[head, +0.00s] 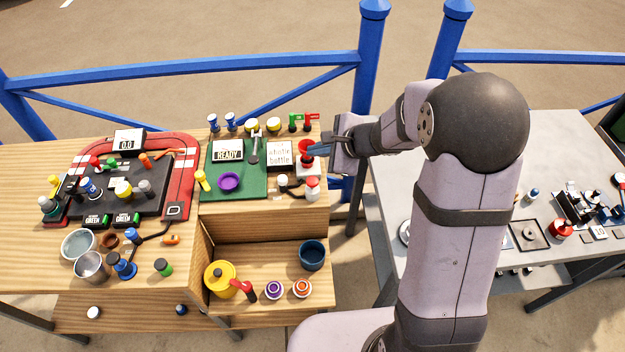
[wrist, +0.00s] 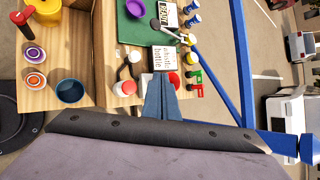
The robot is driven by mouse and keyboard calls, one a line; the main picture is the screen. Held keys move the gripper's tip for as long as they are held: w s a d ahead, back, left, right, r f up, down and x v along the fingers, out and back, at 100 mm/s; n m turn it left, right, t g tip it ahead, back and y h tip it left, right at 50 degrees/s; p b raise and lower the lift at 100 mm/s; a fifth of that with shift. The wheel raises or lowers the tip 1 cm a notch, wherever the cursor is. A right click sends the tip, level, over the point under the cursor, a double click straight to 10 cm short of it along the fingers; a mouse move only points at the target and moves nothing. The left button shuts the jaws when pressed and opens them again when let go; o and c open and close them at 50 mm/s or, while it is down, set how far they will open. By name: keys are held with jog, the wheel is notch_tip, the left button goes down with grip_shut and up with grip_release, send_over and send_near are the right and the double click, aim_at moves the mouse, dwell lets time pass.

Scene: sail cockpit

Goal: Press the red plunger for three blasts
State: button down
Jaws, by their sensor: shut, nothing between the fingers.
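The red plunger (head: 305,146) stands at the right edge of the wooden bench, by a card reading "whistle bottle" (head: 279,155). In the wrist view its red top (wrist: 174,80) shows partly behind my fingers. My gripper (head: 316,151) is shut and empty, its blue fingertips reaching in from the right, right at the plunger. In the wrist view the fingertips (wrist: 159,77) overlap the plunger's base. I cannot tell whether they touch the plunger or how far it is pressed.
A white bottle with a red top (head: 312,184) stands just in front of the plunger. A green mat (head: 250,185) with a READY display (head: 228,150) lies to the left. Several small blue, yellow, green and red items line the back edge, before a blue railing (head: 180,75).

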jog(key=b, duration=0.5)
send_over(311, 179)
jog(key=s+d, duration=0.1)
jog(key=f, duration=0.7)
jog(key=shift+s+d, duration=0.15)
jog(key=shift+s, duration=0.05)
jog(key=shift+f+b, duration=0.8)
jog(key=shift+b, duration=0.25)
jog(key=shift+f, duration=0.15)
dwell(0.3)
jog(key=shift+f+b, duration=0.3)
jog(key=shift+b, duration=0.3)
jog(key=shift+f+b, duration=1.2)
jog(key=shift+b, duration=0.1)
dwell(1.3)
jog(key=shift+r, duration=0.2)
jog(key=shift+r+p, duration=1.15)
jog(key=shift+r, duration=0.3)
jog(key=shift+r, duration=0.15)
